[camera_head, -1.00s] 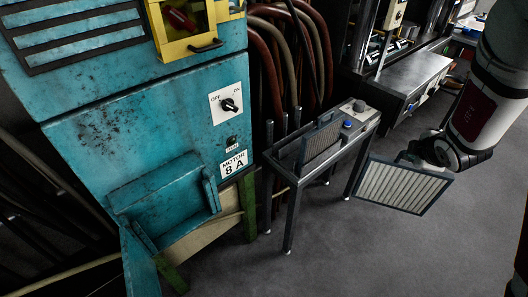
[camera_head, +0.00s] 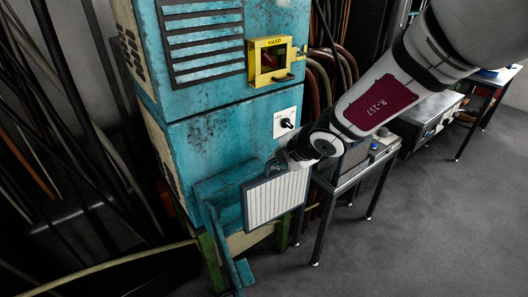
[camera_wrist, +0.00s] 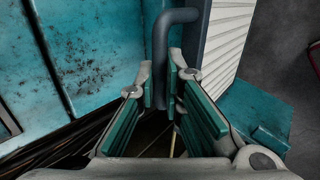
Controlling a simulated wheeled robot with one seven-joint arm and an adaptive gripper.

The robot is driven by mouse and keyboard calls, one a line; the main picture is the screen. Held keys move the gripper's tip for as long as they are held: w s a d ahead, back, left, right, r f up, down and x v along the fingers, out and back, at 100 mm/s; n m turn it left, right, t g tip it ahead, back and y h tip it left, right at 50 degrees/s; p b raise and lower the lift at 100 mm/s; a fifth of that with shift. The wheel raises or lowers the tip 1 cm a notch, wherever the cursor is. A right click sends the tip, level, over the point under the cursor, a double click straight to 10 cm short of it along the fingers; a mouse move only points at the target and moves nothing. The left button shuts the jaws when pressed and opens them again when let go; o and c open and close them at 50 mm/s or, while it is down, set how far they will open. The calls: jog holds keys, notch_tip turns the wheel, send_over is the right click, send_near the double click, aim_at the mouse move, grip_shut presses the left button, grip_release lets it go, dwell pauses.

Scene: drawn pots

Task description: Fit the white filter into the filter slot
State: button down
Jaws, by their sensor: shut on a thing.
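The white filter (camera_head: 275,201), a pleated panel in a dark blue-grey frame, hangs upright in front of the teal cabinet's lower part. My gripper (camera_head: 292,161) is shut on the handle at its top edge. The wrist view shows my gripper's green-padded fingers (camera_wrist: 163,88) around the dark bent handle (camera_wrist: 160,50), with the white filter (camera_wrist: 228,50) to the right. The slot housing (camera_head: 222,188) juts from the cabinet just left of and behind the filter, which partly covers it. The slot's opening is hidden. I cannot tell whether filter and housing touch.
An open teal flap (camera_head: 243,270) hangs below the housing. The cabinet (camera_head: 190,150) bears a knob switch (camera_head: 287,123) and a yellow hasp box (camera_head: 272,62). A metal stand (camera_head: 350,180) with a grey filter (camera_head: 354,158) stands right. The floor (camera_head: 430,230) is clear.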

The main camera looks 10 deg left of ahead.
jog(key=shift+n+y, duration=0.3)
jog(key=shift+n, duration=0.1)
jog(key=shift+s+a+r+p, duration=0.15)
jog(key=shift+s+a+r, duration=0.3)
jog(key=shift+a+r, duration=0.35)
jog(key=shift+s+a+r+p, duration=0.15)
jog(key=shift+s+a+r, duration=0.35)
jog(key=shift+r, duration=0.45)
jog(key=shift+w+d+g, duration=0.1)
jog(key=shift+g, duration=0.2)
jog(key=w+a+b, duration=0.5)
jog(key=w+a, duration=0.6)
jog(key=a, duration=0.2)
dwell(0.7)
jog(key=shift+s+d+p, duration=0.1)
jog(key=shift+p, duration=0.7)
dwell(0.5)
jog(key=shift+f, duration=0.15)
jog(key=shift+f+p, duration=0.6)
jog(key=shift+f, duration=2.1)
